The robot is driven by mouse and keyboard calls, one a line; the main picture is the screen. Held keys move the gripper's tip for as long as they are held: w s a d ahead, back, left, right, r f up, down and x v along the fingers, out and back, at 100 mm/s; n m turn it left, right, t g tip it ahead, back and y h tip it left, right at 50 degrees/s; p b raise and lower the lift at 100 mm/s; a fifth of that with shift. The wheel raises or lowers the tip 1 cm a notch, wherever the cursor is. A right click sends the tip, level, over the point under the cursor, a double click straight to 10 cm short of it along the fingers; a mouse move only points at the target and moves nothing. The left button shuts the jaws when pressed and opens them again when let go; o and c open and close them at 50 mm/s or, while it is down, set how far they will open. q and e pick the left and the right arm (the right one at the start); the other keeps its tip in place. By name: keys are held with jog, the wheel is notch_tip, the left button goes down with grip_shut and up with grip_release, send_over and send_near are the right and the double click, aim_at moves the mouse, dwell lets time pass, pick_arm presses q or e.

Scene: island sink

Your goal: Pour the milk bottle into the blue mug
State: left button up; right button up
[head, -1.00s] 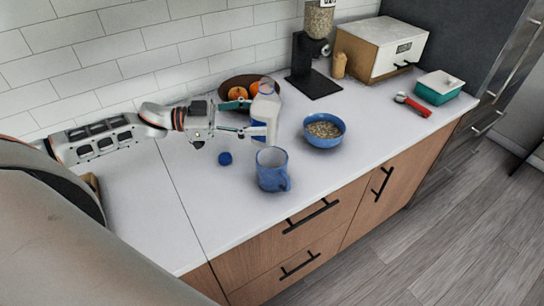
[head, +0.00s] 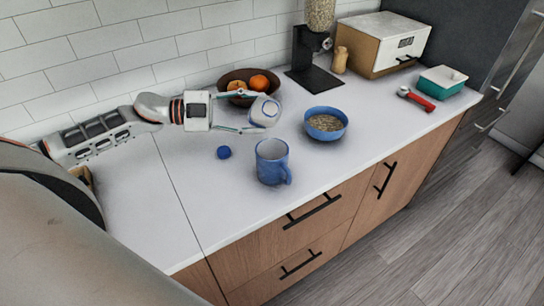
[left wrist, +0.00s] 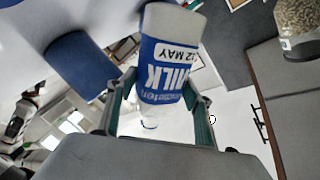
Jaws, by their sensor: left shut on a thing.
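The milk bottle (head: 264,112) is white and held well above the counter, strongly tilted, with one end facing the head camera. My left gripper (head: 262,110) is shut around it. In the left wrist view the milk bottle (left wrist: 172,65) shows its blue MILK label between the two fingers (left wrist: 160,100). The blue mug (head: 271,163) stands upright on the counter, in front of and below the bottle, apart from it. A blue round shape, seemingly the mug (left wrist: 75,65), shows at the left of the wrist view. My right gripper is in neither view.
A blue bowl of cereal (head: 326,124) stands right of the mug. A small blue cap (head: 223,152) lies to its left. Behind are a brown fruit bowl (head: 235,78) and a black dispenser (head: 312,78). The white counter (head: 195,190) is clear at front left.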

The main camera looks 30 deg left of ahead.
pick_arm(q)
jog(key=f+m+b, duration=0.1)
jog(key=b, duration=0.2)
jog(key=w+a+f+m+b, duration=0.1)
jog(key=m+b, duration=0.1)
jog(key=b, duration=0.1)
jog(key=shift+f+y, duration=0.1)
jog(key=shift+y, duration=0.3)
jog(key=shift+w+r+m+b, duration=0.1)
jog(key=shift+r+m+b, duration=0.1)
jog(key=shift+m+b, duration=0.25)
jog(key=shift+r+p, duration=0.3)
jog(key=shift+r, duration=0.3)
jog(key=shift+f+m, duration=0.1)
jog(key=shift+m, duration=0.15)
jog(key=shift+w+a+f, duration=0.1)
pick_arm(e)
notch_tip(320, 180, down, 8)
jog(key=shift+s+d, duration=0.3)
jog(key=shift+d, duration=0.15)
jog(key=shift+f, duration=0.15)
pick_arm(q)
jog(key=shift+m, duration=0.3)
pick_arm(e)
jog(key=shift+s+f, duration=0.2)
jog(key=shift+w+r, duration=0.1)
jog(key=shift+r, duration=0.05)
